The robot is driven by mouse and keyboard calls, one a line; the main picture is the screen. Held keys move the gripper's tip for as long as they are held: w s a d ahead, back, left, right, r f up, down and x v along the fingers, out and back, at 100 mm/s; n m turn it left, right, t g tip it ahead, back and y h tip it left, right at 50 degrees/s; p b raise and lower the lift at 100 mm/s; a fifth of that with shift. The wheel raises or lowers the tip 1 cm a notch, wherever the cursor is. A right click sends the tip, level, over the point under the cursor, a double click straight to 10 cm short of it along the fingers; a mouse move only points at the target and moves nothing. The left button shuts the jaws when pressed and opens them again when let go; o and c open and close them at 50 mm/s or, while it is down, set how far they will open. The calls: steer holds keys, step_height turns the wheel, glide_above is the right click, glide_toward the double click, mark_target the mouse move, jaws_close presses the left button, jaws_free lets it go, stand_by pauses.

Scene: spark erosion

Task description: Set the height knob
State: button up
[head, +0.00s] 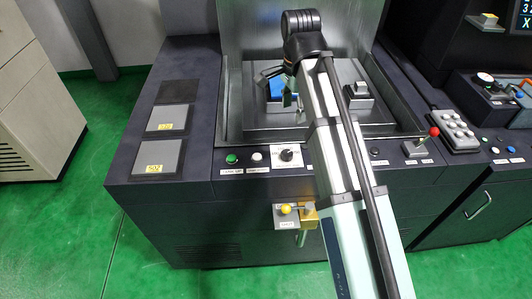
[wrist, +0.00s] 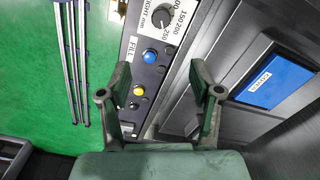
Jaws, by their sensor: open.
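The height knob (head: 287,153) is black, on a white scale plate on the front control strip, left of my arm. In the wrist view the knob (wrist: 163,17) is near the top edge, with part of its scale in sight; I cannot tell its exact setting. My gripper (head: 278,88) is open and empty in the head view, over the recessed tank area behind the strip. In the wrist view its fingers (wrist: 160,80) stand apart, with the strip between and beyond them. The knob is beyond the fingertips, untouched.
Green (head: 232,159) and white (head: 257,156) buttons sit left of the knob. A blue button (wrist: 149,56) and a yellow one (wrist: 138,90) show between my fingers. A blue block (wrist: 269,80) lies in the tank.

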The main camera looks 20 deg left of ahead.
mark_target(288, 153)
steer(key=f+p, duration=0.1)
steer(key=f, duration=0.4)
steer(key=f+p, duration=0.1)
steer(key=f, duration=0.5)
steer(key=f+p, duration=0.1)
steer(key=f, duration=0.5)
steer(key=shift+s+a+f, duration=0.1)
steer(key=shift+s+a, duration=0.05)
steer(key=shift+a, duration=0.1)
steer(key=c, duration=1.1)
